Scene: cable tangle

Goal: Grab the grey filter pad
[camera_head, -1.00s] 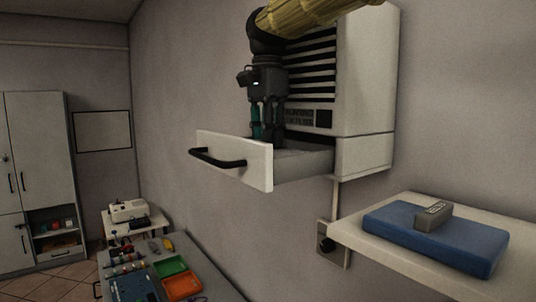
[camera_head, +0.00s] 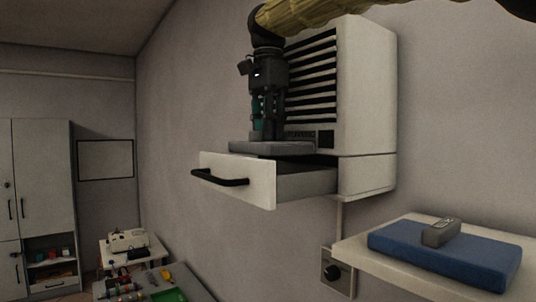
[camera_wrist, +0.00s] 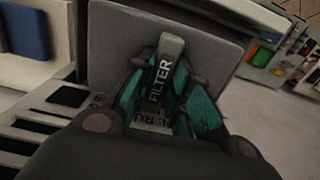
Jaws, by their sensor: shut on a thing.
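The grey filter pad (camera_head: 270,148) is a flat slab held level just above the open drawer (camera_head: 236,180) of the white wall unit (camera_head: 366,100). In the wrist view the pad (camera_wrist: 122,45) fills the middle, with a raised grip tab (camera_wrist: 165,65) lettered "FILTER". My gripper (camera_head: 265,132) points down, with its teal fingers shut on that tab from both sides. The fingers also show in the wrist view (camera_wrist: 165,90). The drawer's inside is partly hidden behind its front panel and the pad.
The wall unit's slatted front stands close behind my gripper. A shelf (camera_head: 375,258) at the lower right holds a blue slab (camera_head: 440,258) with a small grey block (camera_head: 441,232) on it. A cluttered table lies lower left. The space left of the drawer is free.

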